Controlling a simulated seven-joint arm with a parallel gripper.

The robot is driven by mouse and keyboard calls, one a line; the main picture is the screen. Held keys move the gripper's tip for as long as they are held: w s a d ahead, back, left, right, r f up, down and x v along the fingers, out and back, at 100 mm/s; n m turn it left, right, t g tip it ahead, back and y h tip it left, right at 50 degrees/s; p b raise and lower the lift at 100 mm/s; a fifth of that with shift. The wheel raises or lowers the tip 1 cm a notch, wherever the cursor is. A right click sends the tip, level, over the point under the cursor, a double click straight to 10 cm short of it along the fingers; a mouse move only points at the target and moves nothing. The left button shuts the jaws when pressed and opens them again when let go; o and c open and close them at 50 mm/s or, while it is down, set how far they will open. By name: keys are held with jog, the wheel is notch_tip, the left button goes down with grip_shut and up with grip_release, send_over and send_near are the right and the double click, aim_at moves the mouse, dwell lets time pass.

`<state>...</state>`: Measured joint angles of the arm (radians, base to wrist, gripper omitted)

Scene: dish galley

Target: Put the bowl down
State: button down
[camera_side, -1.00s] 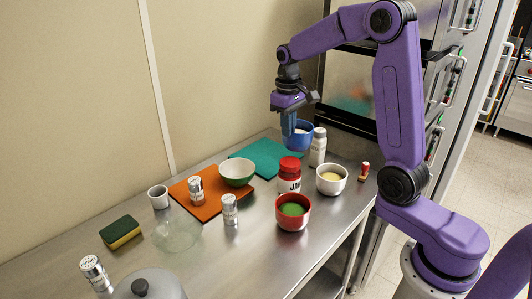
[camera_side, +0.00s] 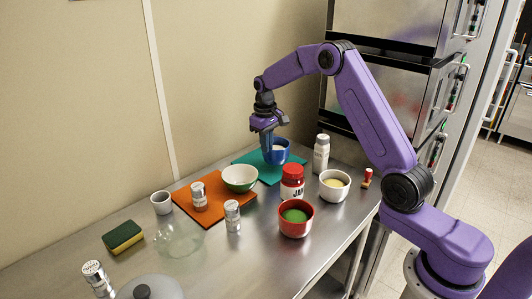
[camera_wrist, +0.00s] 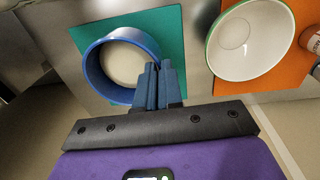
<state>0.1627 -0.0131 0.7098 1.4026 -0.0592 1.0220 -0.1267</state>
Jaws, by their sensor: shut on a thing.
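The blue bowl (camera_side: 280,156) has pale contents and sits upright at or just above the teal mat (camera_side: 285,176); I cannot tell whether its base touches. My gripper (camera_side: 268,146) points down and is shut on the near-left part of its rim. In the wrist view the fingers (camera_wrist: 159,72) pinch the wall of the blue bowl (camera_wrist: 92,68) at its right side, with the teal mat (camera_wrist: 172,38) around and below it. The bowl's underside is hidden.
A green-and-white bowl (camera_side: 240,180) and a shaker (camera_side: 199,197) stand on the orange mat (camera_side: 214,213), close on the left. A red jar (camera_side: 292,182), white bottle (camera_side: 321,155), cream bowl (camera_side: 334,192) and red bowl (camera_side: 296,230) stand to the right and in front.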

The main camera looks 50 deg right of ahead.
aim_at(266, 159)
jog(key=shift+w+f, duration=0.25)
jog(key=shift+f, duration=1.45)
jog(key=shift+f, duration=0.15)
jog(key=c, duration=1.3)
grip_release()
